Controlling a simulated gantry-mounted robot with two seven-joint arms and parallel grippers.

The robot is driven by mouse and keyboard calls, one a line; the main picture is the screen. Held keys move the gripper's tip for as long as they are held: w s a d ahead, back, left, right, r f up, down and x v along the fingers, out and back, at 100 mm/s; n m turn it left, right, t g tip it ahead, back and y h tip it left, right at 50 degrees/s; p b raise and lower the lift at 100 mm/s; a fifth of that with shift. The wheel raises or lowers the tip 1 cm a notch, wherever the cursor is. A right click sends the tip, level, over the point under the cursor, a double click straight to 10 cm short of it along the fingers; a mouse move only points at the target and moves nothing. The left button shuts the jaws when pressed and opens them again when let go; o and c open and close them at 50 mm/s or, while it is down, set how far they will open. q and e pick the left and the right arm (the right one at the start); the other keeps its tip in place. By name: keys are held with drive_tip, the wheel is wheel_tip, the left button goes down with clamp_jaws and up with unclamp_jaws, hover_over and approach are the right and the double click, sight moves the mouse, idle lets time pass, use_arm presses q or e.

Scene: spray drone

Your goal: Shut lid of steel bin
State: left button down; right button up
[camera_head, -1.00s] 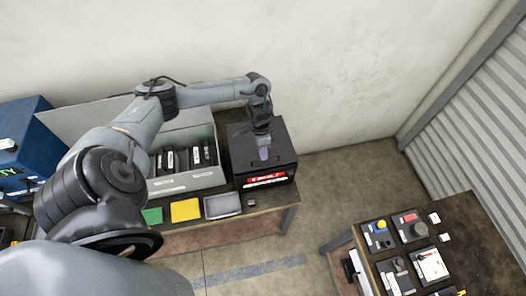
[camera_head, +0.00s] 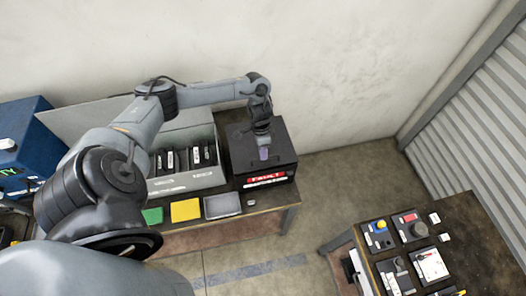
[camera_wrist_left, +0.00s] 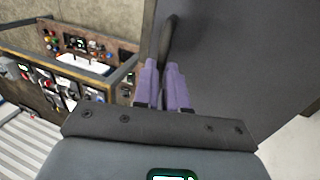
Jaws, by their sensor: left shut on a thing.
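The grey steel bin (camera_head: 188,181) stands on the bench in the head view, open, with dark labelled items inside. A pale grey panel (camera_head: 80,122), perhaps its lid, leans behind it, partly hidden by my left arm. My left gripper (camera_head: 264,154) is over the black box (camera_head: 284,150) to the right of the bin, apart from the panel. In the left wrist view its purple fingers (camera_wrist_left: 163,70) are shut at a dark curved handle (camera_wrist_left: 168,38) beside a dark flat surface (camera_wrist_left: 235,60). The exact contact is partly hidden. My right gripper is out of view.
The black box has a red label (camera_head: 266,177). Green (camera_head: 152,216), yellow (camera_head: 185,210) and grey (camera_head: 222,205) flat pieces lie along the bench front. A blue case (camera_head: 22,130) stands at left. A second table (camera_head: 470,235) with switches is at right, across open floor.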

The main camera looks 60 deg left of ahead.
use_arm(q)
drive_tip(key=shift+d+f, duration=0.1)
drive_tip(key=shift+f, duration=0.05)
drive_tip(key=shift+s+d+f+y+p, duration=0.1)
drive_tip(key=shift+d+f+y+p, duration=0.15)
drive_tip(key=shift+f+y+p, duration=0.45)
drive_tip(key=shift+s+a+f+b, duration=0.1)
drive_tip(key=shift+a+f+b, duration=0.05)
drive_tip(key=shift+f+b, duration=0.25)
drive_tip(key=c, duration=1.5)
unclamp_jaws()
drive_tip(key=shift+f, duration=0.1)
drive_tip(key=shift+c, duration=0.2)
drive_tip(key=o, duration=0.4)
drive_tip(key=shift+d, duration=0.2)
